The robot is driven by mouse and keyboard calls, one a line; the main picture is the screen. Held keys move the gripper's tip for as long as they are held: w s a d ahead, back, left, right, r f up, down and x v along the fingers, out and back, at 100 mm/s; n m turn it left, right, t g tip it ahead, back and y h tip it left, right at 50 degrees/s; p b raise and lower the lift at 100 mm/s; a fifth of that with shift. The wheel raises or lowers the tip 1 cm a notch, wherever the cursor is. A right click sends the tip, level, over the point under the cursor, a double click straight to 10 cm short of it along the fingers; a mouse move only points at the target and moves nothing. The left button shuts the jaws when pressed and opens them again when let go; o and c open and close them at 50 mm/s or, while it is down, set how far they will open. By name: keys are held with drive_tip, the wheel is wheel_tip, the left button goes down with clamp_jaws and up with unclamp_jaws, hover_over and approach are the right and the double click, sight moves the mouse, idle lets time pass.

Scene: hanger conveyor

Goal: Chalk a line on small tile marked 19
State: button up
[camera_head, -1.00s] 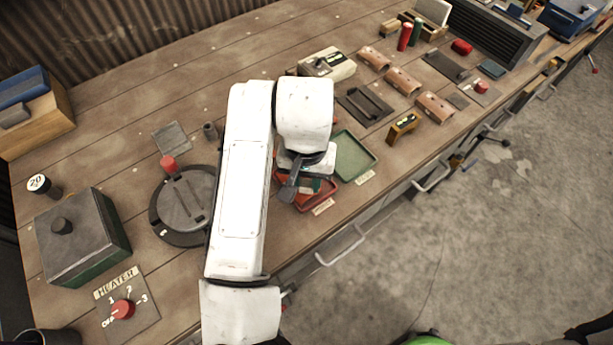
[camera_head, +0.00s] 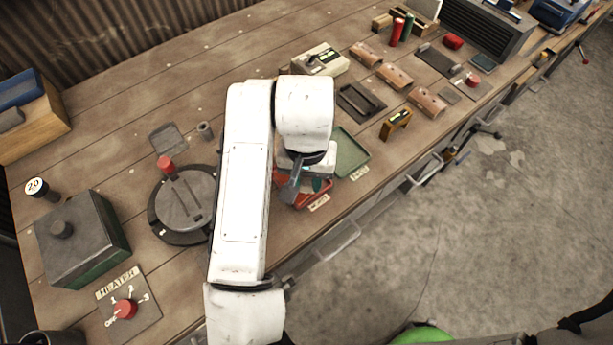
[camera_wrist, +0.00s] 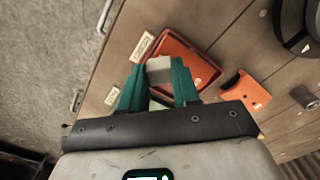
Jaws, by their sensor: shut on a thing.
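My gripper (camera_wrist: 160,85) has teal fingers shut on a pale grey block (camera_wrist: 158,68) in the wrist view. I cannot tell whether the block is chalk or a tile. In the head view my gripper (camera_head: 312,186) is over the red tray (camera_head: 320,201) near the bench's front edge, partly covered by my arm. The red tray also shows in the wrist view (camera_wrist: 205,62), beyond the fingertips. I can read no 19 on anything. Several curved pinkish tiles (camera_head: 395,77) lie at the back right, with no readable numbers.
A green tray (camera_head: 352,155) adjoins the red tray on the right. A round dark device (camera_head: 185,207) and a green-grey box (camera_head: 85,235) stand left. An orange piece (camera_wrist: 245,92) lies beside the red tray.

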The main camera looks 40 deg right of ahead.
drive_tip(key=shift+r+p, duration=2.05)
drive_tip(key=shift+r, duration=0.75)
